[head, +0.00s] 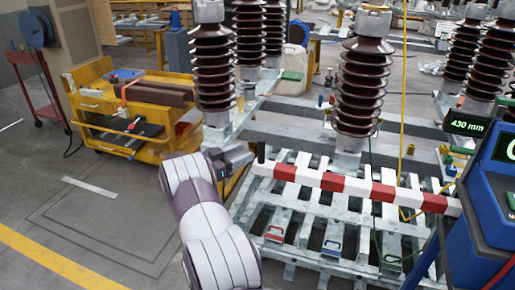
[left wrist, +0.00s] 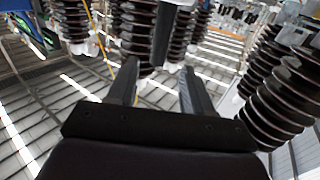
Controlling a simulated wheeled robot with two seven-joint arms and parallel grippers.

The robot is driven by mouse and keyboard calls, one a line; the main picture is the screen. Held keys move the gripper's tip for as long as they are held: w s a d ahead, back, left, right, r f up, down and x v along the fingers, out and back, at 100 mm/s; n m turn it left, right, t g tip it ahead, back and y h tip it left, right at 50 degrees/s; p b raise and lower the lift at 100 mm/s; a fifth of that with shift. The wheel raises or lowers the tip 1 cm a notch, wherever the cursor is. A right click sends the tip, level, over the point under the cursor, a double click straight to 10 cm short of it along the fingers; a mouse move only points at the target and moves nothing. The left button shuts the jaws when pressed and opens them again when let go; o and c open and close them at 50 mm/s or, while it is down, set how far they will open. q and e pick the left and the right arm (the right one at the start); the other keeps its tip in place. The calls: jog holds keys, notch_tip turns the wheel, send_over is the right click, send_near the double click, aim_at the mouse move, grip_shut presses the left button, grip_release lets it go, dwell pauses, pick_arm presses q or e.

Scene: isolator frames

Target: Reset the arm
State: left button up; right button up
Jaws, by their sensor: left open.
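My left arm rises from the bottom of the head view, and its left gripper (head: 238,157) points right, close to the left end of a red-and-white striped bar (head: 332,182). A short black upright piece (head: 261,153) stands at that end of the bar, just past the fingertips. In the left wrist view, the two fingers of the left gripper (left wrist: 160,70) are spread apart with nothing held between them. A dark upright piece (left wrist: 166,35) shows just beyond the tips; I cannot tell if it touches them. My right gripper is out of view.
Brown ribbed insulators (head: 362,85) stand on a grey steel frame (head: 300,130) around the bar.

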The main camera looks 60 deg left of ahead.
pick_arm(q)
jog(key=shift+s+d, duration=0.1)
jog(key=shift+s, duration=1.4)
